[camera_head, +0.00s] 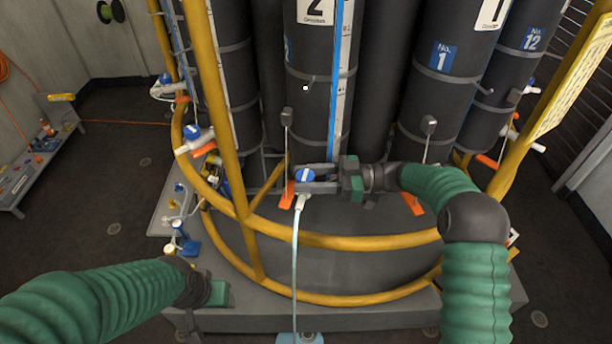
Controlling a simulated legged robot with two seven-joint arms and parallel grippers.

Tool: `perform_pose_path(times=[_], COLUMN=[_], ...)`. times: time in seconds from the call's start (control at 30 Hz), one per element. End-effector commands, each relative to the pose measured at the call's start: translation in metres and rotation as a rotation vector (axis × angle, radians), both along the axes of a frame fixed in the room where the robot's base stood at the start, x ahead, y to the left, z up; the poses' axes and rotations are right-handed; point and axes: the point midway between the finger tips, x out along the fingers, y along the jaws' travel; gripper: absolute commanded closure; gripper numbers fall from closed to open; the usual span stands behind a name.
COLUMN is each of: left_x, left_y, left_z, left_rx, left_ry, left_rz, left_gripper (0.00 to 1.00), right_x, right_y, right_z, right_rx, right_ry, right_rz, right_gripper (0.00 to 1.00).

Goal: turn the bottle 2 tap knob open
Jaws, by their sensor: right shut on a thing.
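Bottle 2 (311,62) is a tall dark cylinder at the top middle, with a white label bearing a 2. Its tap knob (305,175) is blue with a white mark and sits low in front of the bottle. My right gripper (308,180) reaches in from the right and is shut on the knob, its fingers on either side of it. An orange lever (287,195) is just left of the knob. My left gripper (219,293) is at the lower left, away from the taps; its fingers are too hidden to judge.
Yellow rails (345,242) curve around the rosette below the knob. Bottle 1 (444,72) stands to the right. Other taps (198,137) with blue knobs are at the left. A pale hose (295,260) hangs below the gripped tap. A low bench (50,160) stands far left.

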Motion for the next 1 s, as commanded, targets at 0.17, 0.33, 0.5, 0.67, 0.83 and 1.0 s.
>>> perform_pose_path(times=[0.17, 0.33, 0.5, 0.67, 0.83, 1.0], left_x=[0.0000, 0.0000, 0.0000, 0.0000, 0.0000, 0.0000], left_y=[0.0000, 0.0000, 0.0000, 0.0000, 0.0000, 0.0000], left_z=[0.0005, 0.0007, 0.0008, 0.0008, 0.0008, 0.0008], left_rx=[0.000, 0.000, 0.000, 0.000, 0.000, 0.000], left_ry=[0.000, 0.000, 0.000, 0.000, 0.000, 0.000], left_rz=[0.000, 0.000, 0.000, 0.000, 0.000, 0.000], left_gripper=[0.39, 0.39, 0.39, 0.39, 0.39, 0.39], right_x=[0.0009, 0.0008, 0.0009, 0.0010, 0.0009, 0.0004], right_y=[-0.0002, 0.0000, 0.0000, 0.0001, 0.0001, 0.0003], right_z=[-0.0001, 0.0008, 0.0014, 0.0019, 0.0019, 0.0018], right_rx=[0.000, 0.002, 0.002, 0.003, 0.003, 0.002], right_ry=[0.000, -0.001, -0.002, -0.002, -0.003, -0.003], right_rz=[0.049, 0.068, 0.070, 0.069, 0.069, 0.070], right_gripper=[1.00, 1.00, 1.00, 1.00, 0.42, 0.39])
